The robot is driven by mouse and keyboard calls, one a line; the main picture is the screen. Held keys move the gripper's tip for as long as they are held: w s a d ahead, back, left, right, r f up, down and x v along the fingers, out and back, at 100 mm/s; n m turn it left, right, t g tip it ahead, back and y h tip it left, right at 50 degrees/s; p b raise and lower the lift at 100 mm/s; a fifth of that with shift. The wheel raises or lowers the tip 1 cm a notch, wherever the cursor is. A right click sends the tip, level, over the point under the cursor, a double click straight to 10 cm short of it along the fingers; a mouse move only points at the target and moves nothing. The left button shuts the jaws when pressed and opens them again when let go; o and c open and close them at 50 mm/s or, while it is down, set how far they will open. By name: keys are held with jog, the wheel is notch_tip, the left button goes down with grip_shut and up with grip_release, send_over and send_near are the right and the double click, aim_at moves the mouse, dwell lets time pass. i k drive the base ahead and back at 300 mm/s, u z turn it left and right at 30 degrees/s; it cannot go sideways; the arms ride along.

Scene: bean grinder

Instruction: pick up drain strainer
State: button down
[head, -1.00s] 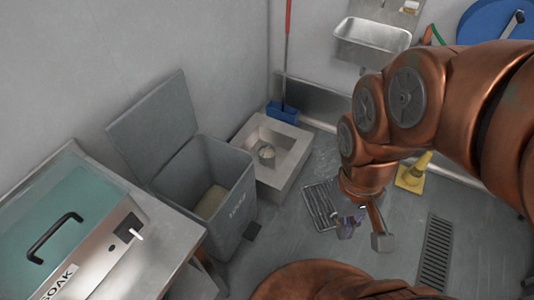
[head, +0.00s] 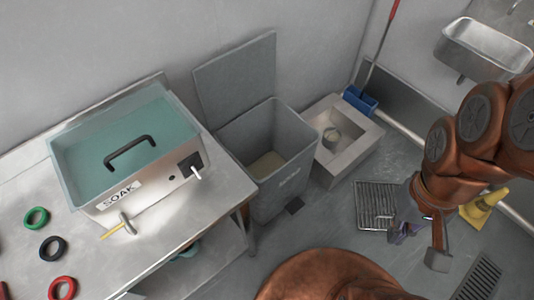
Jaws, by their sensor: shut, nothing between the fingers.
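A small round cup-like metal piece (head: 331,137), which looks like the drain strainer, sits inside the square floor basin (head: 358,147) in the head view. It is small, and I cannot make out its details. My gripper (head: 421,244) is at the right, low over the floor, to the right of and nearer than the basin. It is shut and empty, well apart from the round piece. Part of it is dark and purplish and hard to make out.
A grey open-lidded bin (head: 285,180) stands left of the basin. A wire rack (head: 374,205) lies on the floor beside my gripper. A yellow wet-floor cone (head: 481,207) and a floor grate (head: 480,279) are at right. A soak tank (head: 130,150) stands on the steel bench (head: 90,262).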

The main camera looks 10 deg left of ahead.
aim_at(332, 137)
jog(key=u, duration=0.45)
jog(key=k, duration=0.2)
jog(key=z, duration=1.1)
jog(key=i, duration=0.75)
jog(key=u, duration=0.7)
jog(key=i, duration=0.65)
jog(key=u, duration=0.6)
